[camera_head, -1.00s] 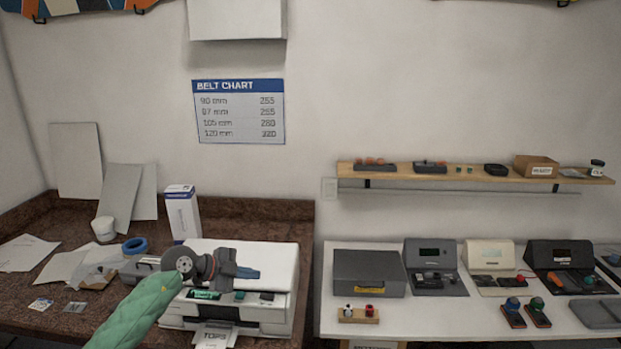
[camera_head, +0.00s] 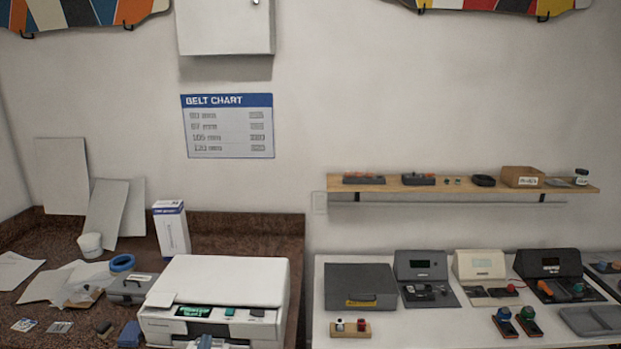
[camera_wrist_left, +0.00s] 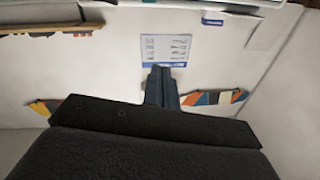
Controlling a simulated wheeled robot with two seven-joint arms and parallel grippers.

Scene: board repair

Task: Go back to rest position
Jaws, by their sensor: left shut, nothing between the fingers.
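My left gripper (camera_head: 205,342) shows only as blue-grey fingertips at the bottom edge of the head view, in front of the printer. The rest of it and its arm are out of that view. In the left wrist view, the left gripper's fingers (camera_wrist_left: 162,88) are together with nothing between them. They point toward the wall, just beside the belt chart (camera_wrist_left: 166,50), which appears upside down there. My right gripper is in neither view.
A white printer (camera_head: 225,280) stands on the brown counter (camera_head: 240,225). A white box (camera_head: 171,228) and blue tape roll (camera_head: 122,262) are at left. A white table (camera_head: 420,325) holds a grey case (camera_head: 360,287) and several devices. A wooden shelf (camera_head: 455,187) is above.

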